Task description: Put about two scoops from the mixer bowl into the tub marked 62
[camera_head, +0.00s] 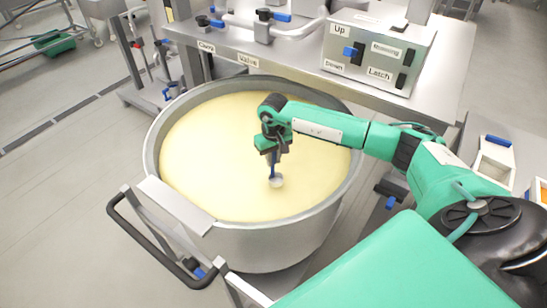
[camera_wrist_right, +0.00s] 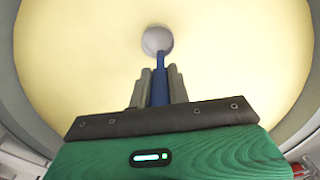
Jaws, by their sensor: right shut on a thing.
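The mixer bowl (camera_head: 290,240) is a large steel bowl filled with pale yellow mass (camera_head: 215,140). My right gripper (camera_head: 273,157) is over the bowl and shut on the blue handle of a scoop (camera_head: 276,181). The scoop points down, with its round grey head at or just above the yellow surface; I cannot tell whether it touches. In the right wrist view the scoop head (camera_wrist_right: 157,40) shows beyond the fingers (camera_wrist_right: 158,85), against the yellow mass. I cannot make out a tub marked 62. My left gripper is not in view.
A steel bench behind the bowl carries a control box (camera_head: 378,50) with labels such as Up, Down and Latch. Pipes with blue-handled valves (camera_head: 264,25) run along it. A black push handle (camera_head: 150,245) sticks out at front left. White containers (camera_head: 495,160) stand at right.

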